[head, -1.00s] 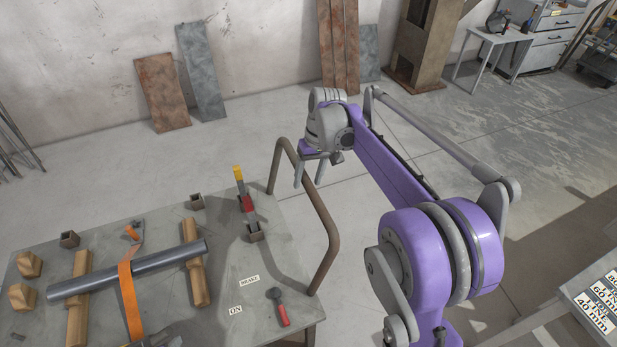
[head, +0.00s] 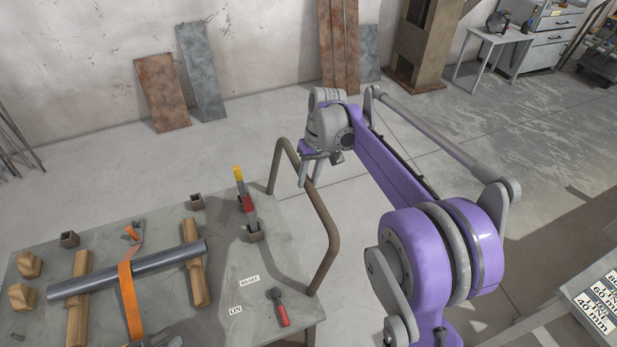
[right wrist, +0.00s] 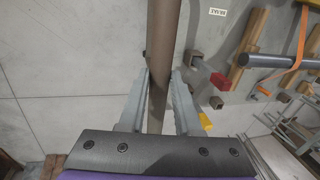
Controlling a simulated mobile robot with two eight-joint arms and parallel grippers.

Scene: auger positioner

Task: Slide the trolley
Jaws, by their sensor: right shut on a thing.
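The trolley is a grey-topped table (head: 285,262) in the lower left of the head view. A bent brown tube handle (head: 331,240) rises along its right side. My right gripper (head: 308,176) is shut on the upper part of this handle. In the right wrist view the handle (right wrist: 164,60) runs between the two fingers (right wrist: 160,88). A red-gripped brake lever (head: 281,308) is on the trolley top beside the BRAKE label (head: 249,281) and the ON label (head: 236,310). My left gripper is not in view.
On the trolley, a steel pipe (head: 160,267) rests on wooden blocks under an orange strap (head: 130,300). A red and yellow upright piece (head: 246,203) stands near the handle. Open concrete floor lies behind the trolley. Plates (head: 163,90) lean on the wall.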

